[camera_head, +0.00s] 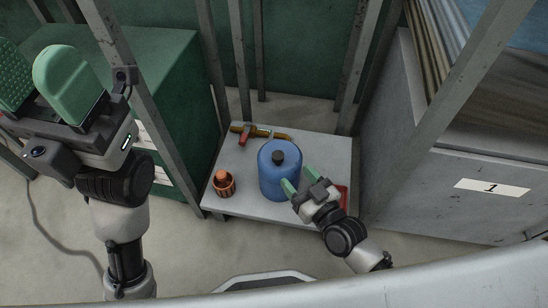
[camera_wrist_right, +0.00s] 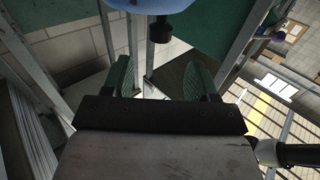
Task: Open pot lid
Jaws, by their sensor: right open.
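A blue pot (camera_head: 280,178) stands upright on a small grey table. My left gripper (camera_head: 40,72) is open and empty at the upper left, away from the table.
The grey table (camera_head: 250,208) also holds a small orange-brown container (camera_head: 224,184) at the left, a brass pipe piece with a red handle (camera_head: 245,136) at the back, and a red item (camera_head: 343,192) partly hidden by my right gripper. Metal posts (camera_head: 358,65) rise behind. A grey cabinet (camera_head: 420,190) stands right.

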